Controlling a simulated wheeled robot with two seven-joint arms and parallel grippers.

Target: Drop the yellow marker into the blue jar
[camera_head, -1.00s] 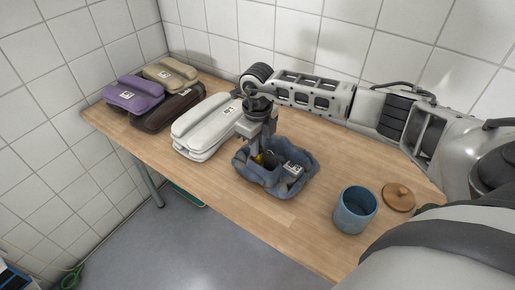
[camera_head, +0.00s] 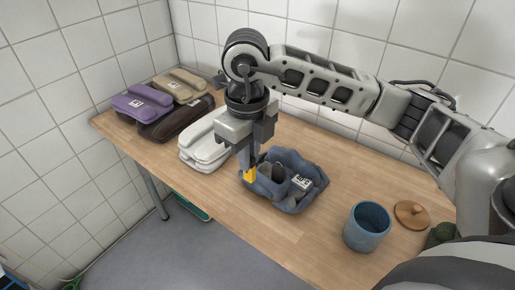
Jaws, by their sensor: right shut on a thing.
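The yellow marker (camera_head: 250,175) is held upright in my right gripper (camera_head: 249,166), which is shut on it. The marker is at the left side of a soft grey-blue pouch (camera_head: 310,193); its lower end overlaps the pouch rim in the picture, and I cannot tell how far above the pouch it is. The blue jar (camera_head: 366,230) stands upright and open on the table to the right of the pouch. My left gripper is not in view.
A wooden lid (camera_head: 411,214) lies right of the jar. White (camera_head: 205,150), purple (camera_head: 141,103), tan (camera_head: 180,86) and dark brown (camera_head: 174,122) cases lie at the left of the wooden table (camera_head: 240,217). Tiled walls (camera_head: 60,150) close off the back and left. Bare table lies between pouch and jar.

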